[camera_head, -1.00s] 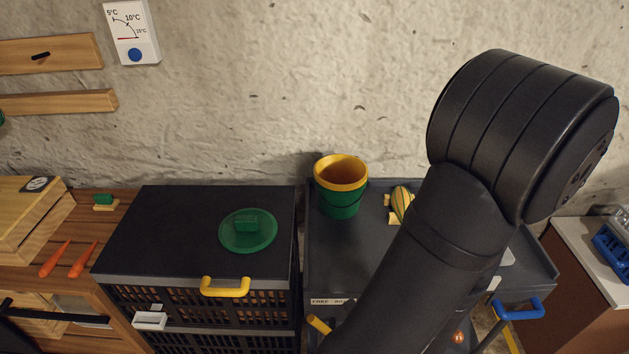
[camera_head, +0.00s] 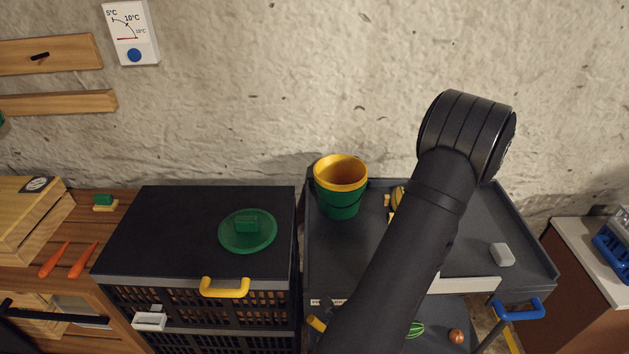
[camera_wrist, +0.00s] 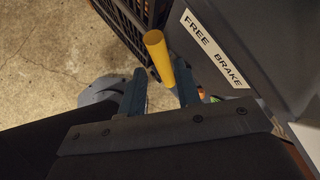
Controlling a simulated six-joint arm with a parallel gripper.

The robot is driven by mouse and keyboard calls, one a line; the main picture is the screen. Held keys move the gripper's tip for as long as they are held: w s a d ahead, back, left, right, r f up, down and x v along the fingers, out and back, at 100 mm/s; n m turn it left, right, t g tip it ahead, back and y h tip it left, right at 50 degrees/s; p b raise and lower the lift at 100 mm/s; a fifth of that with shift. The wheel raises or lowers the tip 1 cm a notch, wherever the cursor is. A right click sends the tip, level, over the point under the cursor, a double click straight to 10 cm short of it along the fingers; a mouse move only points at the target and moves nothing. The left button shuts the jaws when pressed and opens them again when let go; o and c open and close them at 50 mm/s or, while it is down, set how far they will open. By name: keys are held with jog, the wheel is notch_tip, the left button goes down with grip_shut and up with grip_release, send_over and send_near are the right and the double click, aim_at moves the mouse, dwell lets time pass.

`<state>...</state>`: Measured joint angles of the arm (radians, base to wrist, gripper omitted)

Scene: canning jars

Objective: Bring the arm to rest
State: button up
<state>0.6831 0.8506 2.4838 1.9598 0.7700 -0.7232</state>
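My black arm reaches across the grey cart (camera_head: 475,240) in the head view, its elbow raised above the cart's back edge and its lower part running down to the bottom edge. My gripper (camera_wrist: 160,82) shows in the wrist view with its two fingers apart and nothing held between them. A yellow lever (camera_wrist: 158,55) appears just beyond the gap between the fingers; I cannot tell how far away it is. The lever also shows at the cart's front left in the head view (camera_head: 317,323).
A black crate stack (camera_head: 165,225) with a green lid (camera_head: 248,231) stands left. A "FREE / BRAKE" label (camera_wrist: 213,47) is near the fingers. The wall (camera_head: 300,80) lies behind.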

aim_at(320, 325)
jog(key=x, duration=0.7)
jog(key=shift+w+a+f, duration=0.15)
jog(key=shift+w+f, duration=0.05)
jog(key=shift+f, duration=0.15)
jog(key=shift+d+r+m+y, duration=0.3)
jog(key=shift+d+r+y, duration=0.15)
jog(key=shift+y, duration=0.35)
jog(key=shift+a+f+h, duration=0.3)
jog(key=shift+a+h, duration=0.15)
jog(key=shift+h, duration=0.15)
jog(key=shift+s+r, duration=0.15)
jog(key=shift+v, duration=3.7)
